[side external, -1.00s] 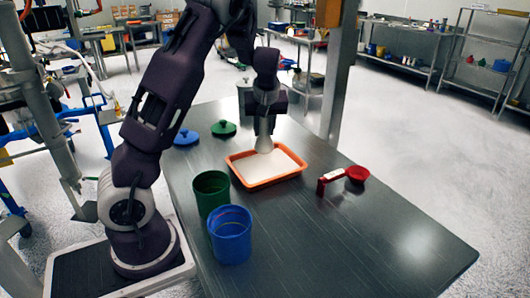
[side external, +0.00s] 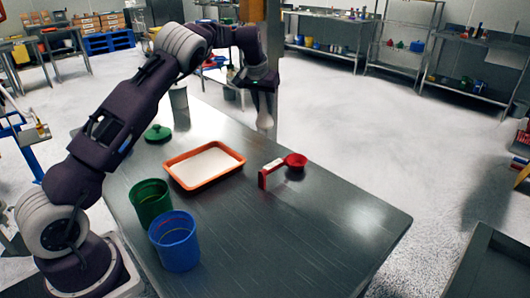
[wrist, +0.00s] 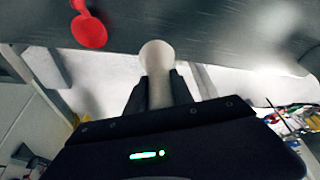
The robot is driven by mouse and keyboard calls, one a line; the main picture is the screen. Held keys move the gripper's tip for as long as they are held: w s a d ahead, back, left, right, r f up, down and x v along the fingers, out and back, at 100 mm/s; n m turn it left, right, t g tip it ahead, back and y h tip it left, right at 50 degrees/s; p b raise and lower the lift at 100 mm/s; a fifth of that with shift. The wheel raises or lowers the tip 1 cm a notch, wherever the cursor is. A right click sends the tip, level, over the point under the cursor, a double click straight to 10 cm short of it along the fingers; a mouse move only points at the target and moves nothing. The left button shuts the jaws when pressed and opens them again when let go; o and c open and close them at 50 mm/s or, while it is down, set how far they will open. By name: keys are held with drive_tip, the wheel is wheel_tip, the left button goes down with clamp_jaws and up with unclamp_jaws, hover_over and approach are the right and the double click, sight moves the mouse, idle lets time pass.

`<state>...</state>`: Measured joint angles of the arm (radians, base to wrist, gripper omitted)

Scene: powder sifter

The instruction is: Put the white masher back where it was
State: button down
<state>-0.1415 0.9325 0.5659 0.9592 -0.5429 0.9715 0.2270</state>
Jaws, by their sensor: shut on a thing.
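My gripper (side external: 262,92) is shut on the white masher (side external: 264,119). The masher hangs head down at the table's far right edge in the side view, to the right of the orange tray and apart from it. In the wrist view the masher's pale round head (wrist: 157,54) extends beyond the two dark fingers of my gripper (wrist: 156,90). Its handle end is hidden in the gripper. The orange tray (side external: 168,175) on the table holds white powder.
Green (side external: 150,205) and blue (side external: 176,245) containers stand at the front left. A green lid (side external: 158,133) lies behind. The table's right front is clear.

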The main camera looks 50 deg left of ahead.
drive_tip(key=f, duration=1)
drive_tip(key=shift+w+d, duration=0.2)
drive_tip(key=shift+w, duration=0.05)
drive_tip(key=c, duration=1.1)
unclamp_jaws()
drive_tip(key=shift+f, duration=0.1)
